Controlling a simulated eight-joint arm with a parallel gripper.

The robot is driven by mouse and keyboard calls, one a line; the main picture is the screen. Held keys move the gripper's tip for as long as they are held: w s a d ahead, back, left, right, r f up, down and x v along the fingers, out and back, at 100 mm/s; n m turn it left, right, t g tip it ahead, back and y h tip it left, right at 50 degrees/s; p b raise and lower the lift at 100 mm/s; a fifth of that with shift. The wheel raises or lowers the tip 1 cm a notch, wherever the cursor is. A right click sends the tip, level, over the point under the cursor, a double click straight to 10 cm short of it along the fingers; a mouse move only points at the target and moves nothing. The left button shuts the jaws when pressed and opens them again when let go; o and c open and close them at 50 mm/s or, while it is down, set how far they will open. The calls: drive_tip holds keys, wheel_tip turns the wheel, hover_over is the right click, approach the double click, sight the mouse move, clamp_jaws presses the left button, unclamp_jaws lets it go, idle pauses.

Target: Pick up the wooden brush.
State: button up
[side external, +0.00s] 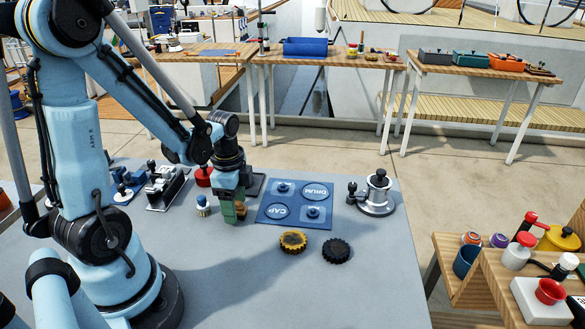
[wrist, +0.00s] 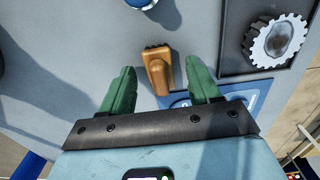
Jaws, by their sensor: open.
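The wooden brush (wrist: 157,72) is a small brown block with a ridged end in the wrist view. It lies on the grey table between my gripper's two green fingers, with visible space on both sides. My gripper (wrist: 160,66) is open and holds nothing. In the side external view my gripper (side external: 229,210) points down, low over the table, at the left edge of the blue board. Only a little of the brush (side external: 241,211) shows there beside the green fingers. I cannot tell the fingers' exact height above the table.
The blue board (side external: 265,214) marked DRUM and CAP lies just right of my gripper. A blue-and-white knob (side external: 203,206) stands close left. A yellow-black cap (side external: 293,240), black cap (side external: 336,250) and silver winch (side external: 376,196) stand right. The table's front area is clear.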

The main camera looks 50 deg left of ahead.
drive_tip(key=shift+f, duration=0.15)
drive_tip(key=shift+c, duration=0.4)
drive_tip(key=c, duration=1.1)
drive_tip(key=shift+o, duration=0.2)
drive_tip(key=shift+r, duration=0.65)
drive_tip(key=r, duration=0.1)
drive_tip(key=d+r, duration=0.1)
drive_tip(key=r, duration=0.1)
drive_tip(key=shift+r, duration=0.2)
drive_tip(key=s+d+r, duration=0.1)
drive_tip(key=d+r, duration=0.5)
drive_tip(key=d, duration=0.4)
drive_tip(key=shift+s+d+r, duration=0.15)
drive_tip(key=shift+d, duration=0.2)
